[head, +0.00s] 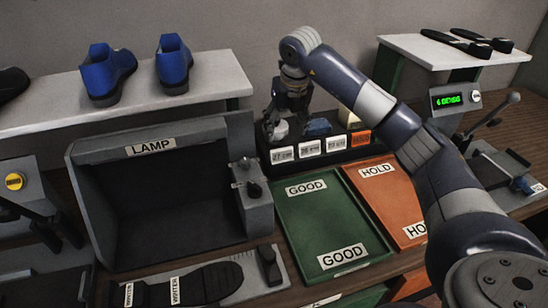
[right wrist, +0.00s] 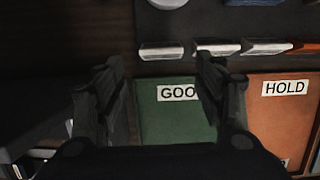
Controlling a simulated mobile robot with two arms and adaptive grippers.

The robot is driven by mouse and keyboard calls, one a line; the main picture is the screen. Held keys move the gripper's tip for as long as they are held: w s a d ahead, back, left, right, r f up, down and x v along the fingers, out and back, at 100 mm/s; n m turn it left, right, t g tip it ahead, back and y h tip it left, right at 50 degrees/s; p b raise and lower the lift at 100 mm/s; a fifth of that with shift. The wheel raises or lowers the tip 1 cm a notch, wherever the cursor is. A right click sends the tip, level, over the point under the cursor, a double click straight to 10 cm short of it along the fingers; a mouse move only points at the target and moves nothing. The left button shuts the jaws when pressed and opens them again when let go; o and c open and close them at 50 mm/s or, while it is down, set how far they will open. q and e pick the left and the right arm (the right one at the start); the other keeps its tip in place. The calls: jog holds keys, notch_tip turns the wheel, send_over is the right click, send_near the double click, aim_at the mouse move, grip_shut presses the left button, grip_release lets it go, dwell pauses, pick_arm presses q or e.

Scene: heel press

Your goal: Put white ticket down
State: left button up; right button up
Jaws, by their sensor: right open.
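My right gripper (head: 287,112) hangs at the left end of a black compartment box (head: 310,162) behind the green tray. The right wrist view shows its two fingers (right wrist: 160,75) apart, with nothing visible between them. A small white piece (head: 279,130) sits in the box's left compartment, close to the fingers; it also shows at the top of the right wrist view (right wrist: 168,3). I cannot tell whether it is the white ticket. The box front carries white size labels (head: 309,148) and an orange label (head: 361,138). My left gripper is not in view.
A green GOOD tray (head: 325,215) and an orange HOLD tray (head: 392,200) lie empty in front of the box. A grey lamp booth (head: 160,180) stands left, dark soles (head: 190,284) before it. Blue shoes (head: 108,73) stand on a shelf. A device with a green display (head: 452,101) is right.

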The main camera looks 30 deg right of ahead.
aim_at(282, 150)
jog(key=p+x, duration=0.1)
jog(key=x, duration=0.3)
jog(key=shift+d+f, duration=0.15)
jog(key=shift+f, duration=0.2)
jog(key=shift+w+f, duration=0.1)
jog(key=shift+f, duration=0.2)
jog(key=shift+w+f+p, duration=0.15)
jog(key=shift+f+p, duration=0.15)
jog(key=shift+f, duration=0.05)
jog(key=p+x, duration=0.1)
jog(key=x, duration=0.2)
jog(key=shift+f+p, duration=0.3)
jog(key=shift+w+f, duration=0.2)
jog(key=shift+f, duration=0.35)
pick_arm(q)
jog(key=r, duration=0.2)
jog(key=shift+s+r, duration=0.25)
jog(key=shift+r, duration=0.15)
